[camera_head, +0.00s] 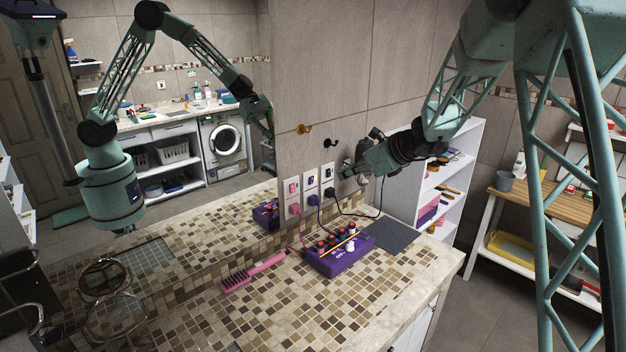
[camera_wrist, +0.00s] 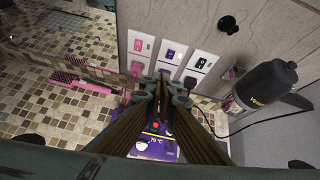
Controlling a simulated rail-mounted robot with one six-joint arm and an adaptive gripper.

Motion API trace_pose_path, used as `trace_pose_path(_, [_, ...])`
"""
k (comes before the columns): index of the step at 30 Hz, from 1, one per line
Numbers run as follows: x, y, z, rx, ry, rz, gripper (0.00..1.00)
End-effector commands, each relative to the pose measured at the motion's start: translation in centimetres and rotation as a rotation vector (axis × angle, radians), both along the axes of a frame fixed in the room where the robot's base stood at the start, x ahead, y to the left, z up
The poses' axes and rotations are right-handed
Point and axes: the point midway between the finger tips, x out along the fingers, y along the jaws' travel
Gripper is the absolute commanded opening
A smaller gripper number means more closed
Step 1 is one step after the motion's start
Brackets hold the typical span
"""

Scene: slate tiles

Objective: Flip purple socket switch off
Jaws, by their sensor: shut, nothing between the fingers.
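The purple switch (camera_wrist: 171,54) sits in the upper part of the middle white wall panel, with the purple plug in the socket below it. The panel also shows in the head view (camera_head: 310,182). Whether the switch is on or off is too small to tell. My gripper (camera_wrist: 163,84) is shut and empty. In the wrist view its fingertips overlap the lower part of the panels, below the purple switch, and partly hide the plugs. In the head view my gripper (camera_head: 347,174) is just right of the panels; contact cannot be told.
A pink switch (camera_wrist: 138,45) is left and a black switch (camera_wrist: 200,63) right of the purple one. A hair dryer (camera_wrist: 268,86) hangs at right. Below are a purple box (camera_head: 338,257) with several bottles and a pink brush (camera_head: 252,272). A mirror covers the left wall.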

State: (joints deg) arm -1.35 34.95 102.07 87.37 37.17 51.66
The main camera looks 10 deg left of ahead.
Motion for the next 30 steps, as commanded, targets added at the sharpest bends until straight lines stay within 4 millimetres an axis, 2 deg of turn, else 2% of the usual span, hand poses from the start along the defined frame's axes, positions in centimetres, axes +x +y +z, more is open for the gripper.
trace_pose_path(6, [2.3, -0.1, -1.9, 0.048, 0.040, -0.066, 0.00])
trace_pose_path(12, [3.3, -0.1, -2.8, 0.072, 0.058, -0.099, 0.00])
trace_pose_path(30, [3.6, 0.0, -3.1, 0.076, 0.062, -0.106, 0.00])
